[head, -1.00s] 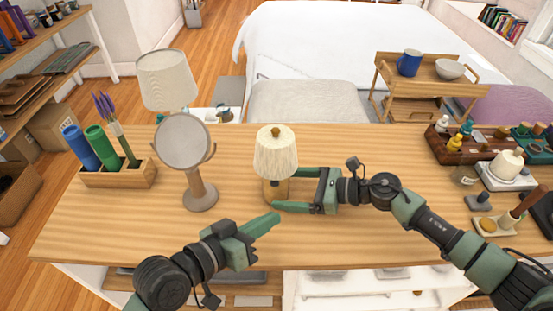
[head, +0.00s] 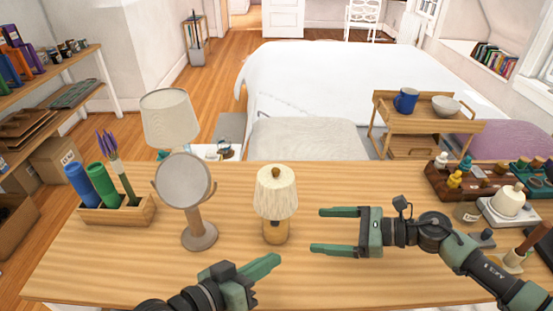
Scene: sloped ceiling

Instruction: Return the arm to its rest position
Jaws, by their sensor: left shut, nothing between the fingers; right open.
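My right gripper (head: 318,230) is open and empty, to the right of the small table lamp, with its fingers pointing left and a clear gap to the lamp. The small lamp (head: 276,195) stands upright on the wooden table, with a cream pleated shade and a wooden base. My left gripper (head: 276,262) is shut and empty at the front of the table, below the lamp in the picture. The lower part of my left arm is cut off by the bottom edge.
A round mirror (head: 183,181) on a stand and a wooden box (head: 118,212) with blue and green tubes stand left on the table (head: 120,262). A larger lamp (head: 169,117) stands behind. A dark tray (head: 440,185) of bottles and small items crowd the right end.

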